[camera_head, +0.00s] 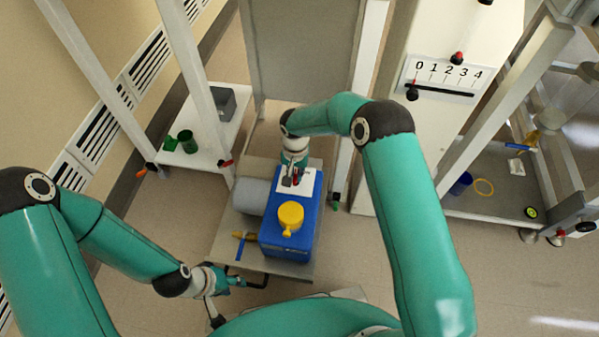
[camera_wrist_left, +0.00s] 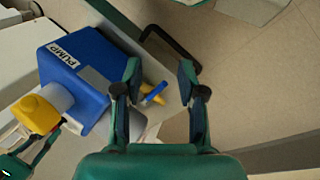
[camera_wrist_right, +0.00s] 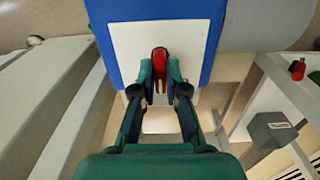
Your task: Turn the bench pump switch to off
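The bench pump (camera_head: 272,230) is a blue box with a yellow cap (camera_head: 290,216), on a grey bench or cart top. In the left wrist view its side (camera_wrist_left: 75,80) bears the word PUMP. The red switch lever (camera_wrist_right: 159,58) stands on the pump's white plate (camera_wrist_right: 190,40) and points up in the right wrist view. My right gripper (camera_wrist_right: 159,72) has its fingertips closed in on both sides of the lever, seemingly touching it. The plate's markings cannot be read. My left gripper (camera_wrist_left: 160,95) is open and empty, low beside the pump's near side (camera_head: 235,282).
A yellow and blue tool (camera_head: 243,238) lies beside the pump, and a grey cylinder (camera_head: 249,196) adjoins it. A black handle (camera_wrist_left: 170,42) sticks out near my left gripper. A white shelf with a green cup (camera_head: 187,141) and a grey box stands at the back left.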

